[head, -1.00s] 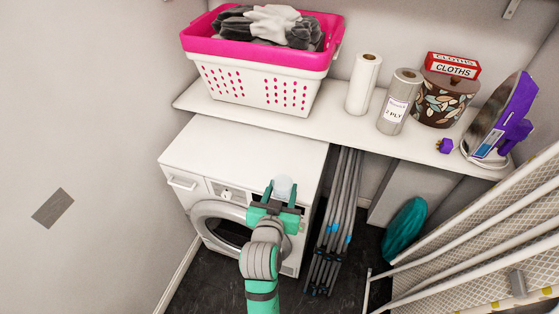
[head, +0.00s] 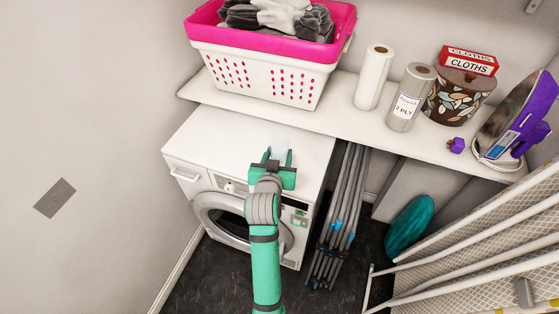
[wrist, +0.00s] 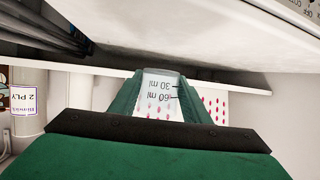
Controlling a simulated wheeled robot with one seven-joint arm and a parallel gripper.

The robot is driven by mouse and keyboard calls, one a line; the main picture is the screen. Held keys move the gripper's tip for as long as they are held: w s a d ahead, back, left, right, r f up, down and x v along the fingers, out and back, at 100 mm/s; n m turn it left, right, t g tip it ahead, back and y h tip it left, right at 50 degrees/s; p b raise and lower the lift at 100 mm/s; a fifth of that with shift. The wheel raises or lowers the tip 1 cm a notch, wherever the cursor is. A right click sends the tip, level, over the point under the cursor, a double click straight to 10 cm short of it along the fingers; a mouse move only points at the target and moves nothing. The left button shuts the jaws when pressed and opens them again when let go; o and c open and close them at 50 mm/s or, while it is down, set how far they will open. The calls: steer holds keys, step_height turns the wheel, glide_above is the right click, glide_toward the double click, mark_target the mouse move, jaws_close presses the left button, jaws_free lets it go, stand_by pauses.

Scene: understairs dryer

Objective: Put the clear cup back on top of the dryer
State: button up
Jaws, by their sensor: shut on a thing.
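The clear cup (wrist: 161,98) is between the two green fingers of my gripper (wrist: 161,78) in the wrist view, with "30 ml" and "60 ml" marks appearing upside down. It is so clear that it hardly shows in the head view. My gripper (head: 278,155) is shut on it, with the fingers over the front right part of the white dryer top (head: 225,130). The dryer (wrist: 190,35) fills the upper part of the wrist view, close to the cup. I cannot tell whether the cup touches the dryer top.
A shelf (head: 330,117) behind the dryer holds a pink and white laundry basket (head: 265,75), paper rolls (head: 374,78), a patterned tub (head: 455,100) and an iron (head: 518,120). Folded grey poles (head: 340,215) stand right of the dryer. The left dryer top is clear.

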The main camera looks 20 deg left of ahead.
steer(key=shift+w+a+f, duration=0.25)
steer(key=shift+w+f, duration=0.65)
steer(key=shift+f, duration=0.25)
steer(key=shift+w+f, duration=0.1)
steer(key=shift+f, duration=1.5)
steer(key=o, duration=1.1)
steer(key=shift+f, duration=0.15)
steer(key=shift+c, duration=0.2)
steer(key=shift+d, duration=0.1)
